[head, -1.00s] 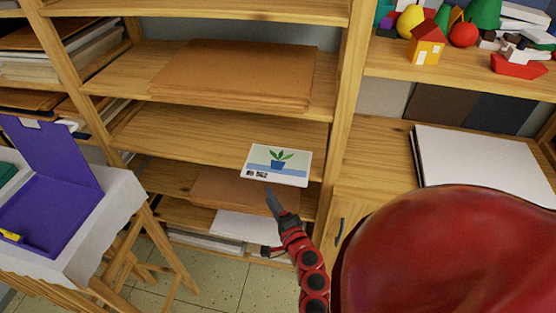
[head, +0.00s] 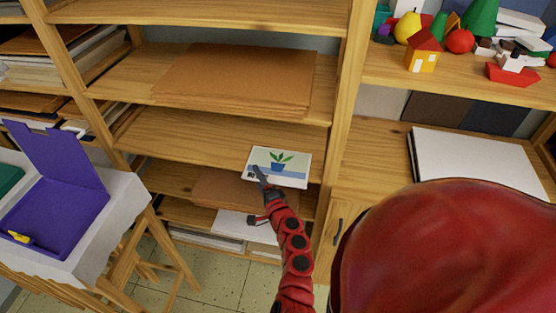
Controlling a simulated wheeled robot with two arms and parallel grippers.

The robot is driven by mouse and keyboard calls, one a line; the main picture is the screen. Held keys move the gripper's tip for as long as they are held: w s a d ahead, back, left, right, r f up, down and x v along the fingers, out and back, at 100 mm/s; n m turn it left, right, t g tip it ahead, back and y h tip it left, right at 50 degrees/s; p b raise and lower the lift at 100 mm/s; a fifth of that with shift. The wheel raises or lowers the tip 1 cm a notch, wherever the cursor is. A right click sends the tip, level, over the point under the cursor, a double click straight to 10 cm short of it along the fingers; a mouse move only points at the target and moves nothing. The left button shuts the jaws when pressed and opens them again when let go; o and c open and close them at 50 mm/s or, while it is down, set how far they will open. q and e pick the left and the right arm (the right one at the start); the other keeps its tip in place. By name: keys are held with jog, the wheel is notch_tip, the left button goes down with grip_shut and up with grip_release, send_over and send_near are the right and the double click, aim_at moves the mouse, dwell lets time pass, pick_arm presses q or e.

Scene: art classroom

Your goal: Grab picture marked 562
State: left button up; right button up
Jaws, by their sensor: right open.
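A small picture card (head: 291,165) with a potted green plant in a blue pot lies on the middle wooden shelf, near its front edge. Its marking is too small to read. My right gripper (head: 258,172) is at the card's lower left corner, its dark fingers overlapping the card's left edge in this view. It is open. I cannot tell whether the fingers touch the card or sit around its edge. My left gripper does not show.
Brown boards (head: 238,75) lie on the shelf above. A purple box (head: 60,215) stands open on the table at left. White paper (head: 480,160) lies on the cabinet at right, below a shelf of toys. The middle shelf is clear left of the card.

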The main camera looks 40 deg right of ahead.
grip_shut()
dwell(0.4)
